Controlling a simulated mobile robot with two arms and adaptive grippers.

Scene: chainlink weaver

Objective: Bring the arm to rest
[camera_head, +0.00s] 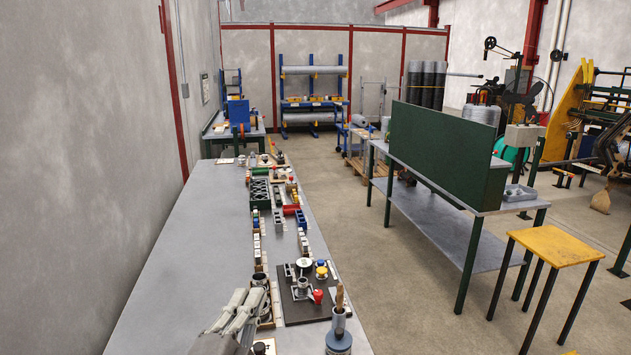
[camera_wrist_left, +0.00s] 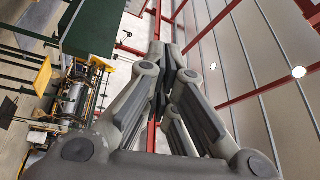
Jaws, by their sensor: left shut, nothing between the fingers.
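My left arm comes in at the bottom of the head view. Its grey gripper (camera_head: 248,300) is over the long grey table (camera_head: 175,260), beside the row of small parts. In the left wrist view the fingers of the left gripper (camera_wrist_left: 166,58) meet at their tips, with nothing seen between them. That view looks past the fingers to the ceiling and the hall, tilted on its side. My right gripper is in neither view.
Several small blocks and trays line the table's right side. A dark mat (camera_head: 300,312) holds small parts, with a red piece (camera_head: 318,296) on it. A grey container (camera_head: 339,337) with a brown tool stands at the front. The table's left part is bare. A yellow stool (camera_head: 553,247) stands right.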

